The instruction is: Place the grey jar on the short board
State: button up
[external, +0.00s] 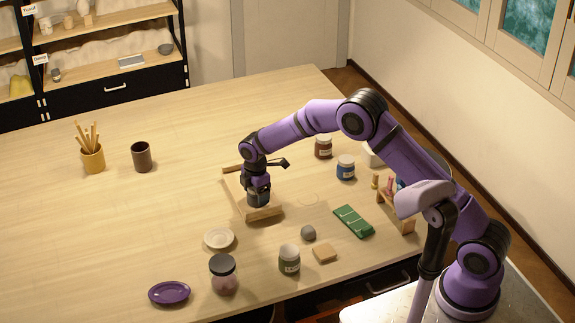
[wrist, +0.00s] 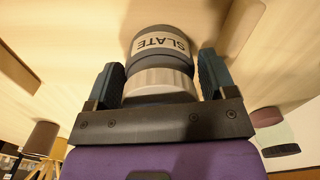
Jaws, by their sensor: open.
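The grey jar (external: 259,200) is below my gripper (external: 258,188) in the external view, over a low wooden board (external: 238,205) with a raised strip at each end. It appears to stand on this board, but its base contact is not clear. In the wrist view the jar (wrist: 160,43) has a pale label reading SLATE and a cream top end. It lies between the two separated fingers of my gripper (wrist: 158,78). My gripper is open around the jar. My wrist hides part of the jar and board in the external view.
A white saucer (external: 219,239), grey lump (external: 308,233), green-labelled jar (external: 289,260), dark-lidded jar (external: 223,275) and purple plate (external: 169,293) are in front. A green strip (external: 353,221), blue jar (external: 345,167) and brown jar (external: 323,147) are right.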

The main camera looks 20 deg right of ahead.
notch_tip(320, 180, up, 12)
dwell(0.5)
jog(key=shift+d+r, duration=0.25)
jog(key=shift+r, duration=0.05)
jog(key=s+d+r+m+t, duration=0.1)
jog(key=s+d+r+m, duration=0.5)
jog(key=d+r, duration=0.55)
jog(key=s+d+r+m+t, duration=0.2)
jog(key=s+d+r+m, duration=0.2)
jog(key=s+d+r, duration=0.7)
jog(key=s+d+f+m+t, duration=0.1)
jog(key=s+d+m, duration=0.4)
jog(key=s+d, duration=0.3)
jog(key=s+d+f+m+t, duration=0.1)
jog(key=s+d+m, duration=0.4)
jog(key=s+d, duration=0.4)
jog(key=s, duration=0.7)
jog(key=shift+d+f+m, duration=0.2)
jog(key=shift+f+m, duration=0.05)
jog(key=shift+m, duration=0.05)
